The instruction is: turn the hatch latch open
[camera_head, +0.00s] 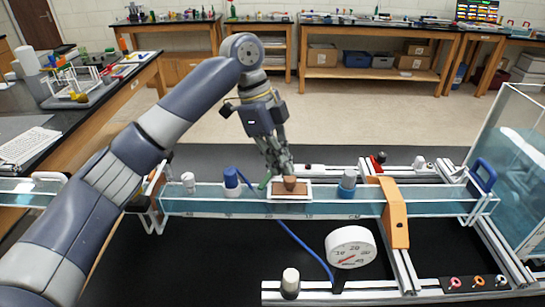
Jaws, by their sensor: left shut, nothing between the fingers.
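A small hatch with a white rim and a brown panel (284,195) sits on the long light-blue channel (330,202). A brown knob (290,184), which looks like the latch, stands on it; its exact turn is too small to tell. My left gripper (281,171) points down from above, its shut fingertips right at or just behind the knob. I cannot tell whether they touch it. Nothing shows between the fingers. My right gripper is out of view.
A blue-capped fitting (231,178) and a green lever stand left of the hatch; another blue fitting (348,180) stands right of it. Further right is an orange bracket (394,212). A white dial gauge (351,247) and blue hose lie in front. A clear tank (520,150) is far right.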

